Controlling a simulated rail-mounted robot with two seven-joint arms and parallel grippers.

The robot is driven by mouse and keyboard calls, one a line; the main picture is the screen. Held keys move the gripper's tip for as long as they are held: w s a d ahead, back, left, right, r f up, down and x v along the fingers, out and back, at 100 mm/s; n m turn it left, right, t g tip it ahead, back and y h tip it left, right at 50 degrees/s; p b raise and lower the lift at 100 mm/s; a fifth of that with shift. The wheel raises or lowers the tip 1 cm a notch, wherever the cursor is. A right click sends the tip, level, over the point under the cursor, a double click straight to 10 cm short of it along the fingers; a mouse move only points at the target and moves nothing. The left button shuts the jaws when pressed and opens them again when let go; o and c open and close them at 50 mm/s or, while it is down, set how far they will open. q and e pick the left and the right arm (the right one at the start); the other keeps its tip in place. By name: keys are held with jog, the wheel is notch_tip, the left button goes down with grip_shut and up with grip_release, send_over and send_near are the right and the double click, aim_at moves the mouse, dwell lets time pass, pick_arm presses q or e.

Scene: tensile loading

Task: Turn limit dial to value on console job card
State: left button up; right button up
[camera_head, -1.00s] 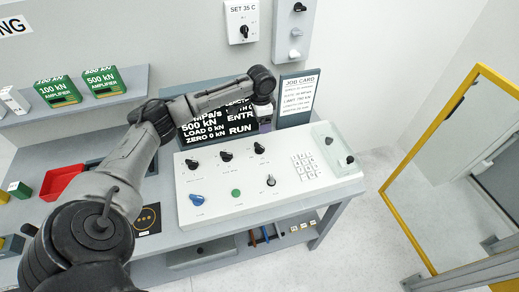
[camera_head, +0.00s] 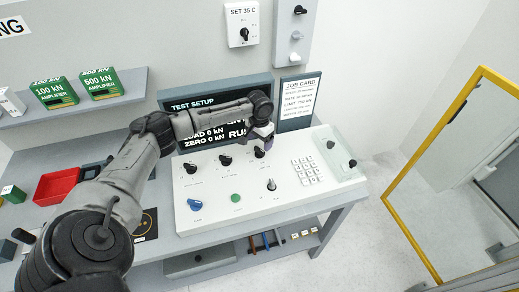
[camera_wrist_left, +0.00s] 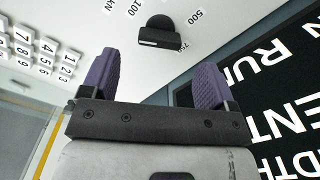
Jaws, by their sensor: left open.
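The job card (camera_head: 299,101) stands at the console's back right; its limit line appears to read 750 kN. The limit dial (camera_wrist_left: 160,31) is a black knob in the wrist view, ringed by kN marks such as 100 and 500. It seems to be the rightmost black knob (camera_head: 260,153) of the upper row in the head view. My left gripper (camera_wrist_left: 155,72) has two purple fingers spread apart, with nothing between them. The dial lies just beyond the fingertips, apart from them. In the head view the gripper (camera_head: 262,135) hangs just above the dial. My right gripper is not visible.
The test setup screen (camera_head: 215,104) stands behind, partly covered by my arm. A yellow frame (camera_head: 402,215) stands right.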

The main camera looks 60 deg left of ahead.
aim_at(260, 149)
pick_arm(q)
jog(key=shift+f, duration=2.65)
jog(key=shift+r, duration=0.1)
jog(key=c, duration=0.9)
